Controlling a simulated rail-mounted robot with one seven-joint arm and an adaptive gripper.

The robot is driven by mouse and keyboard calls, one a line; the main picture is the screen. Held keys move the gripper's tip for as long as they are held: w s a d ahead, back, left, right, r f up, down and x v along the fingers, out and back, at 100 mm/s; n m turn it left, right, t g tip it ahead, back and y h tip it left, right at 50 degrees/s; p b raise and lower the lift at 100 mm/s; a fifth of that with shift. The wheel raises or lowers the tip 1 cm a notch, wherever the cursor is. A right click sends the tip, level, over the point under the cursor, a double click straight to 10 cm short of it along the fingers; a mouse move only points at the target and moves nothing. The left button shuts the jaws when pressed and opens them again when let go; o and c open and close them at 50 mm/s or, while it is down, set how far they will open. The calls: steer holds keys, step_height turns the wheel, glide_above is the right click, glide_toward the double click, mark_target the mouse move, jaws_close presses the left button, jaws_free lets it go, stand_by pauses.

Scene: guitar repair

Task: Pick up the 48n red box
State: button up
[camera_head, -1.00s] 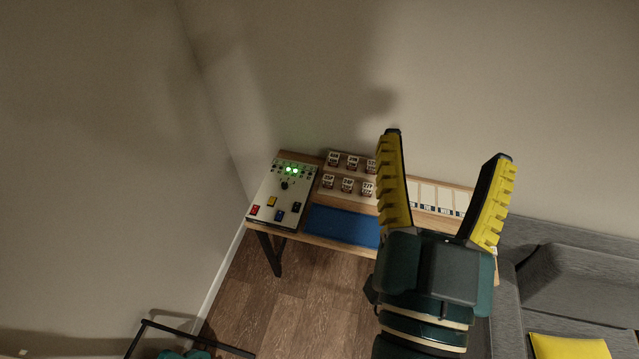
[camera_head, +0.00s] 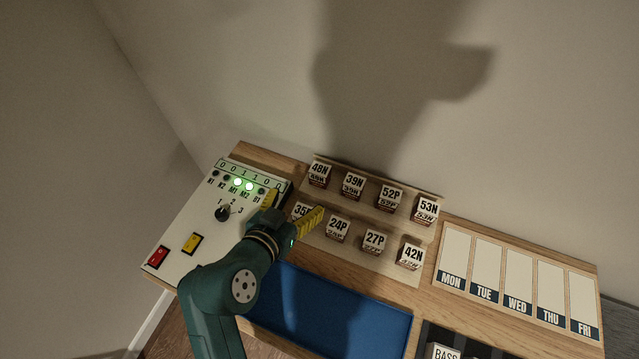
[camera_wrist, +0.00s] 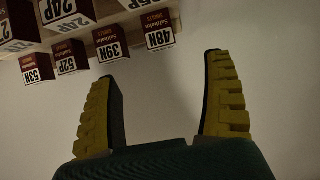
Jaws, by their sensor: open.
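The 48N box (camera_head: 319,174) stands at the left end of the back row on the wooden rack, with a white label on top and a dark red face below. It also shows in the wrist view (camera_wrist: 159,38), upside down at the top, beyond and between my fingers. My gripper (camera_head: 294,208) is open and empty, over the left end of the rack near the front-row 35 box (camera_head: 302,210), which it partly hides. In the wrist view my gripper (camera_wrist: 165,100) has its yellow ridged fingers spread wide apart, with only wall between them.
Other labelled boxes share the rack, with the 39N box (camera_head: 354,186) just right of 48N. A control panel (camera_head: 195,225) with lit green lamps lies to the left. A blue mat (camera_head: 330,310) and a weekday board (camera_head: 515,290) are on the table. The wall rises close behind.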

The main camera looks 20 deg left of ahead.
mark_target(317, 176)
steer(key=b+x, duration=0.1)
steer(key=x, duration=0.4)
steer(key=b+x, duration=0.1)
steer(key=x, duration=0.3)
steer(key=r+b+x, duration=0.1)
steer(key=b+x, duration=0.1)
steer(key=x, duration=0.3)
steer(key=shift+w+f, duration=0.25)
steer(key=shift+w, duration=0.35)
steer(key=shift+s, duration=0.1)
steer(key=c, duration=1.4)
steer(key=shift+o, duration=0.2)
